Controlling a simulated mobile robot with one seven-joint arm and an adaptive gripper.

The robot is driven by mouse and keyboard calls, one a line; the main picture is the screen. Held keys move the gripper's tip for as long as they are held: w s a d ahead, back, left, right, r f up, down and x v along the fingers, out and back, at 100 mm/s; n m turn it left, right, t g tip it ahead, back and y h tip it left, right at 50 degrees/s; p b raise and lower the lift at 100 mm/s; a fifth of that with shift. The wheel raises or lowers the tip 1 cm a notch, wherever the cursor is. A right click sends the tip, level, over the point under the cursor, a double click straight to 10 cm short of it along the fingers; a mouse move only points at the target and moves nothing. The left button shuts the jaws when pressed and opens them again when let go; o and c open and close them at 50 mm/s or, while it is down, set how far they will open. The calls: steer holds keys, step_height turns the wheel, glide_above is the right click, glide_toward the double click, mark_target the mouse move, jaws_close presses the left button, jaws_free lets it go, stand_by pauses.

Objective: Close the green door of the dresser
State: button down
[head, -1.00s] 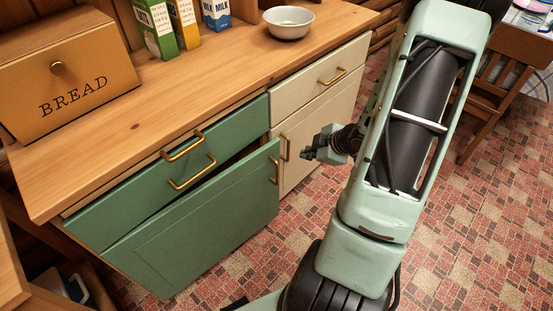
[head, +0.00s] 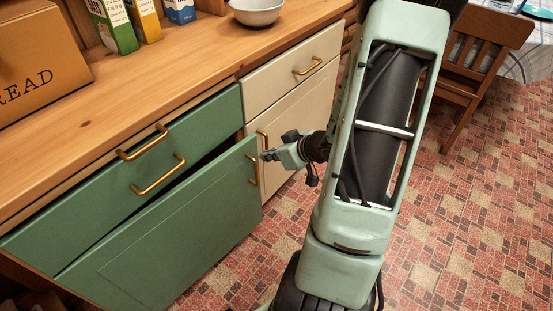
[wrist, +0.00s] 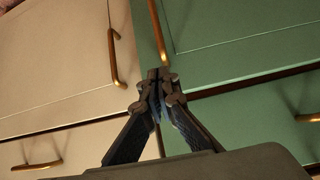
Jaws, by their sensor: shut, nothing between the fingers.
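The green door (head: 185,240) of the dresser is ajar, with its right edge swung out and a dark gap above it. Its brass handle (head: 252,168) is near that right edge. My gripper (head: 266,155) is shut and empty, by the upper right corner of the door. In the wrist view, the green door (wrist: 235,30) fills the upper right and its handle (wrist: 158,32) hangs just above my fingertips (wrist: 160,76). I cannot tell whether the fingertips touch the door.
A cream door (head: 300,120) with a brass handle adjoins on the right, under a cream drawer (head: 290,72). A bowl (head: 257,12) and cartons stand on the counter. Tiled floor is clear at right, before a wooden chair (head: 485,60).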

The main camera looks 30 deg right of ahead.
mark_target(248, 150)
steer(key=w, duration=0.1)
steer(key=w+a+f+b, duration=0.1)
steer(key=w, duration=0.1)
steer(key=w+f, duration=0.1)
steer(key=w, duration=0.1)
steer(key=shift+a+b, duration=0.2)
steer(key=shift+b, duration=0.2)
steer(key=shift+w+a+r, duration=0.1)
steer(key=shift+w, duration=0.3)
